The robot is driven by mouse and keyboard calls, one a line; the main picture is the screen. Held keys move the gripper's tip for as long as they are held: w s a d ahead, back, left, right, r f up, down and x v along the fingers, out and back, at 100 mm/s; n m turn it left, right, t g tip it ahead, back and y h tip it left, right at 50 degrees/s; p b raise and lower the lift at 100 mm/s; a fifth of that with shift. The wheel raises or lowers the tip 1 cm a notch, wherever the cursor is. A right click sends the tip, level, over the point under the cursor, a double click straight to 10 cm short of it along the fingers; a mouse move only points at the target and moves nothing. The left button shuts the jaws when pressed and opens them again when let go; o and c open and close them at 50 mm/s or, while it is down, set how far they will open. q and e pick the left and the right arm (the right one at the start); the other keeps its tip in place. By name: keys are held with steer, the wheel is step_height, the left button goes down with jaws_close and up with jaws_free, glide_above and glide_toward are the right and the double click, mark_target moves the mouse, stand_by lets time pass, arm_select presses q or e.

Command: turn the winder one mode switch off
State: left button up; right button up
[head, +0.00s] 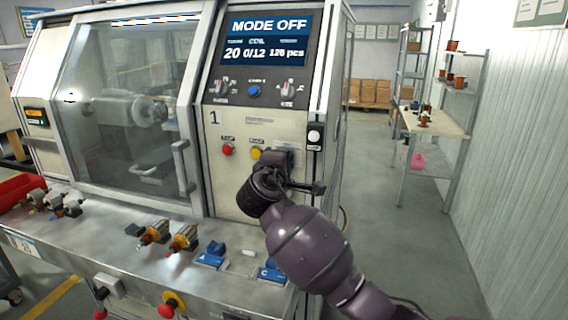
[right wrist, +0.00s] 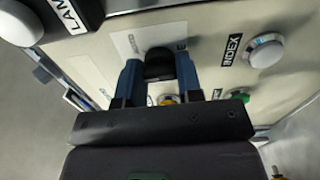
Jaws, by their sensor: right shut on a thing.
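The winder one (head: 257,130) is a cream and dark cabinet marked 1, and its screen (head: 265,40) reads MODE OFF. My right gripper (head: 284,160) is at the lower right of its front panel and covers the mode switch there in the head view. In the right wrist view, my right gripper's blue fingers (right wrist: 160,72) are shut on a black knob, the mode switch (right wrist: 158,63). Its label is mostly hidden; only an end letter E shows. The knob's exact angle is hard to read. My left gripper is not in view.
A red button (head: 228,149) and a yellow button (head: 256,153) are left of my gripper. A white lamp button (head: 314,136) is to the right. A white index button (right wrist: 266,50) is close to the fingers. The metal bench (head: 190,262) below holds armatures and blue blocks.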

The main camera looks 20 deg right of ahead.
stand_by(0.5)
steer(key=o, duration=0.9)
steer(key=b+v, duration=0.1)
steer(key=v, duration=1)
steer(key=shift+w, duration=0.1)
